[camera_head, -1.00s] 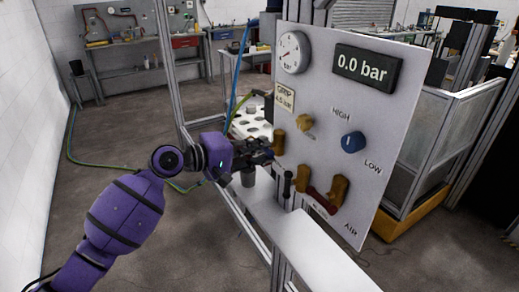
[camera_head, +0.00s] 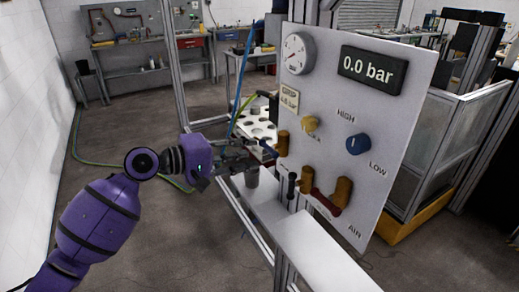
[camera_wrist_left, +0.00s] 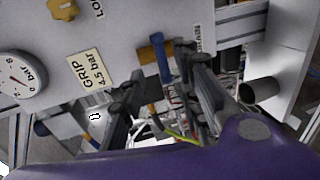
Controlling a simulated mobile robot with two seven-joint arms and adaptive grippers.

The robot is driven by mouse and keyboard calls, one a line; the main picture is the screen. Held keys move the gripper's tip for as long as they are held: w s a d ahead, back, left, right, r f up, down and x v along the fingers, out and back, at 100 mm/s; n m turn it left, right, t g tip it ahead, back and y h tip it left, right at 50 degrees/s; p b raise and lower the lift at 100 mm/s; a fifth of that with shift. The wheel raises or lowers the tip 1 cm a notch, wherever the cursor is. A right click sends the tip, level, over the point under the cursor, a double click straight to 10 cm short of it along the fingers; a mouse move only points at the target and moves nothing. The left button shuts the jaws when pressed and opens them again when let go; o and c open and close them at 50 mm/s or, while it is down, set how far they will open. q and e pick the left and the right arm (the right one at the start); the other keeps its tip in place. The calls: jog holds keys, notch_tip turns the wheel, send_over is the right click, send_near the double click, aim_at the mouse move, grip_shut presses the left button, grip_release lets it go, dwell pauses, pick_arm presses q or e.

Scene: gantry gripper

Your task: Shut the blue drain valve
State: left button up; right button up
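The drain valve has a brass body (camera_head: 283,143) low on the left of the white panel. Its blue handle (camera_head: 267,148) shows at the brass body's left, just beyond my gripper. In the left wrist view the blue handle (camera_wrist_left: 160,48) lies close against the brass body and partly covers it. My left gripper (camera_head: 247,156) is left of the valve, pointing at it. In the wrist view its fingers (camera_wrist_left: 158,75) are apart, with the handle seen between and beyond their tips. I see no clear contact. My right gripper is out of view.
The panel (camera_head: 393,127) carries a gauge (camera_head: 298,53), a 0.0 bar display (camera_head: 367,69), a yellow knob (camera_head: 310,124), a blue knob (camera_head: 358,143) and a red-handled valve (camera_head: 327,202). A grey cylinder (camera_head: 252,177) stands just below my gripper. Open floor lies left.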

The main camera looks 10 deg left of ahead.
pick_arm(q)
jog(key=v, duration=0.6)
jog(key=a+f+m+t+y, duration=0.2)
jog(key=a+f+m+y, duration=0.1)
jog(key=f, duration=0.5)
jog(key=a+f+m+t+y, duration=0.2)
jog(key=f+m+y, duration=0.1)
jog(key=f, duration=0.4)
jog(key=s+a+f+m+y, duration=0.1)
jog(key=s+f+y, duration=0.2)
jog(key=s+f, duration=0.5)
jog(key=s+f+g+y, duration=0.1)
jog(key=s+f, duration=0.6)
jog(key=s, duration=0.2)
jog(key=s+d+f+g+y, duration=0.1)
jog(key=s+f+g, duration=0.1)
jog(key=s+f, duration=0.4)
jog(key=s+d+f+g+y+p, duration=0.1)
jog(key=s+f, duration=0.6)
jog(key=s, duration=0.7)
jog(key=shift+f+g, duration=0.3)
jog(key=shift+f, duration=0.05)
